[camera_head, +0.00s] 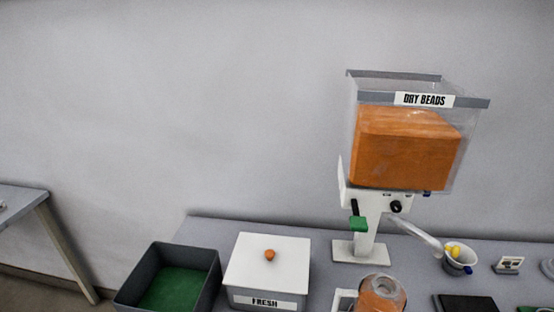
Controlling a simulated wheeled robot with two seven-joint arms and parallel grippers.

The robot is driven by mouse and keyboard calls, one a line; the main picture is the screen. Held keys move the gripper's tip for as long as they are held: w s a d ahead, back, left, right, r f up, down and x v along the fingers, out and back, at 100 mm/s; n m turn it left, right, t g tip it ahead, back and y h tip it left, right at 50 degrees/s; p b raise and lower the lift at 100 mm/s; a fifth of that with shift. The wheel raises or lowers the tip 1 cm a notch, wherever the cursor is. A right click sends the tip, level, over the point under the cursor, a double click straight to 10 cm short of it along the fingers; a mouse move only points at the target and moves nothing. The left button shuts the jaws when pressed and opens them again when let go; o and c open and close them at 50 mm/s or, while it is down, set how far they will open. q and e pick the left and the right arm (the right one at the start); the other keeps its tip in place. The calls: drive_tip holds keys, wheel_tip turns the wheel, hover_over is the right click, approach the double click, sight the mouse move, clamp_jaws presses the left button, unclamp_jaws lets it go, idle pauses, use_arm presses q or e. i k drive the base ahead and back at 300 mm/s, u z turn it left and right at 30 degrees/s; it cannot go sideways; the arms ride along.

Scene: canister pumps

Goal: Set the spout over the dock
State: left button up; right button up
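A dispenser holds a clear hopper (465,130) labelled DRY BEADS, filled with an orange mass (410,148). Its white stand (362,248) rests on the grey table and carries a green lever (359,223) and a black knob (396,206). A pale spout (415,233) slopes down to the right from the stand. Its tip is close to a white cup (458,266) with something yellow in it; I cannot tell if they touch. No part is marked as the dock; a dark flat pad (467,304) lies at the bottom edge, partly cut off. Neither gripper is in view.
A white lidded box (267,266) labelled FRESH stands left of the dispenser, beside a dark bin (204,262) with a green bottom. An orange jar with a clear top (381,290) stands in front. Another table (22,205) is far left.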

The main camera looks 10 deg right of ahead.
sight(439, 251)
drive_tip(key=z, duration=1.45)
